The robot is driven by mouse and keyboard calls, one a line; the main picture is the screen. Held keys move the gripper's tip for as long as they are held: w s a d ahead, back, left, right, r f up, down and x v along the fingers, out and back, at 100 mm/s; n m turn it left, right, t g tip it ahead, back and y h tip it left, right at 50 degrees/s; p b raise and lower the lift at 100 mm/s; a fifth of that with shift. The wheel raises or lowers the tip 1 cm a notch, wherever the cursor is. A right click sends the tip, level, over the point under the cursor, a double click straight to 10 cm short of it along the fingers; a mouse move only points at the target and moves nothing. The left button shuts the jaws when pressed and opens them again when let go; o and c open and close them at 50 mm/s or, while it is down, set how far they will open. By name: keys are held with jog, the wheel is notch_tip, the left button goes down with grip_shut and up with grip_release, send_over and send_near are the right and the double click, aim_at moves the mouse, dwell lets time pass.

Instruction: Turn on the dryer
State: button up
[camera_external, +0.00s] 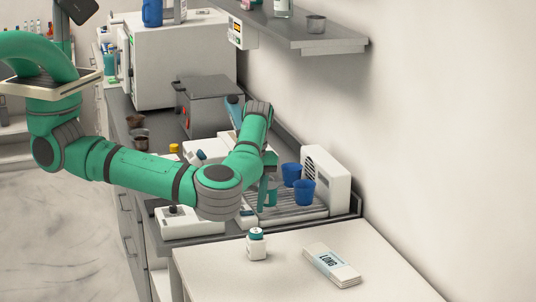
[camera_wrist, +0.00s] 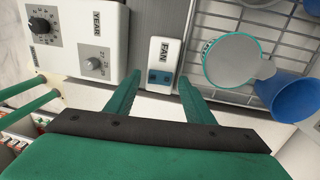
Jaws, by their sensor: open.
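The dryer in the external view is a white vented unit (camera_external: 326,180) at the end of a wire rack (camera_external: 300,215), on the grey counter by the wall. In the wrist view, a small white switch box marked FAN (camera_wrist: 164,52) sits beside the rack. A blue rocker switch (camera_wrist: 159,77) is on it. My gripper (camera_wrist: 159,78) is open and empty, pointing down, with a green fingertip on either side of the switch box in the picture. I cannot tell how far above it they are. In the external view my gripper (camera_external: 265,194) is partly hidden by my arm.
A blue cup (camera_external: 304,193) and another blue cup (camera_external: 291,174) stand on the rack, close right of my gripper. A teal-rimmed cup (camera_wrist: 230,60) is near my right finger. A white box with dials (camera_wrist: 75,40) lies left. A shelf (camera_external: 300,35) overhangs behind.

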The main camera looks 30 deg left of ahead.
aim_at(246, 211)
jog(key=c, duration=1)
jog(key=shift+s+a+t+h, duration=0.1)
jog(key=shift+s+t+h, duration=0.1)
jog(key=shift+t+h, duration=0.3)
jog(key=shift+c, duration=0.2)
jog(key=o, duration=1)
jog(key=shift+o, duration=0.2)
notch_tip(246, 211, up, 11)
jog(key=shift+a, duration=0.1)
